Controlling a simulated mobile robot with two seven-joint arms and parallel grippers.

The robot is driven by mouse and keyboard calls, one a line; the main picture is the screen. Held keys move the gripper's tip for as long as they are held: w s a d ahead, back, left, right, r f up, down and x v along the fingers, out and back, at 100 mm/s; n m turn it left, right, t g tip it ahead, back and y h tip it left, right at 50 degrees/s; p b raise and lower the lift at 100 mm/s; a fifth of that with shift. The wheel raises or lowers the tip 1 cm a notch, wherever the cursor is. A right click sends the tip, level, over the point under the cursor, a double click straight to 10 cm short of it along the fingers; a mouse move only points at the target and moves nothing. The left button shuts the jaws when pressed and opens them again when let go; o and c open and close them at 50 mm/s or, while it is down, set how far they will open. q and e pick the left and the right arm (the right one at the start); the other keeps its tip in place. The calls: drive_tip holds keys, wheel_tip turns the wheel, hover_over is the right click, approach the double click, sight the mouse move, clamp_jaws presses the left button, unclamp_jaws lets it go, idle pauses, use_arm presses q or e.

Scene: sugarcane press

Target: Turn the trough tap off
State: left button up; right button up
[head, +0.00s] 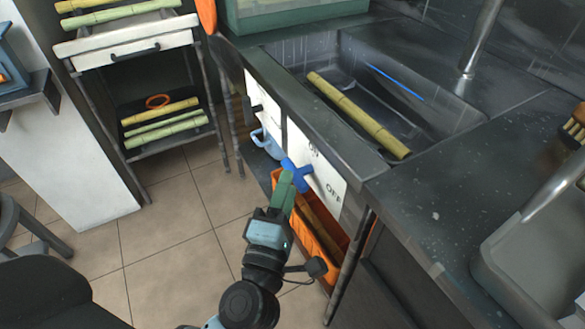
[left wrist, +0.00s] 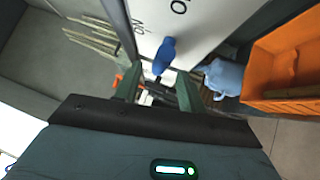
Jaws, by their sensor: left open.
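The trough tap's blue handle (head: 297,174) stands out from a white panel (head: 322,178) on the trough's front. The panel carries an ON mark above and an OFF mark to the lower right. I cannot tell which mark the handle points at. My left gripper (head: 285,189) is just below and in front of the handle, its fingers reaching up to it. In the left wrist view the blue handle (left wrist: 164,55) shows between and beyond the open green fingertips (left wrist: 158,84). Whether a finger touches it is unclear. My right gripper is not in view.
The dark trough (head: 365,162) holds a cane stalk (head: 358,113). An orange crate (head: 322,250) stands below the panel, with a light blue can (head: 268,142) near it. A rack with cane (head: 165,130) stands at the left. Tiled floor (head: 170,250) is open there.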

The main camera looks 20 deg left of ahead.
sight(293, 168)
use_arm(q)
drive_tip(key=x, duration=0.3)
drive_tip(key=shift+w+a, duration=0.1)
drive_tip(key=shift+w, duration=0.2)
drive_tip(key=shift+w+r, duration=0.1)
drive_tip(key=shift+w, duration=0.35)
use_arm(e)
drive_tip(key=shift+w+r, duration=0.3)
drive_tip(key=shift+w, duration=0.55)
use_arm(q)
drive_tip(key=c, duration=0.7)
clamp_jaws()
drive_tip(key=p, duration=0.3)
drive_tip(key=shift+r+n+g, duration=0.25)
drive_tip(key=shift+n+g, duration=0.05)
drive_tip(key=shift+f+p, duration=0.15)
drive_tip(key=shift+p, duration=0.35)
drive_tip(key=shift+f, duration=0.1)
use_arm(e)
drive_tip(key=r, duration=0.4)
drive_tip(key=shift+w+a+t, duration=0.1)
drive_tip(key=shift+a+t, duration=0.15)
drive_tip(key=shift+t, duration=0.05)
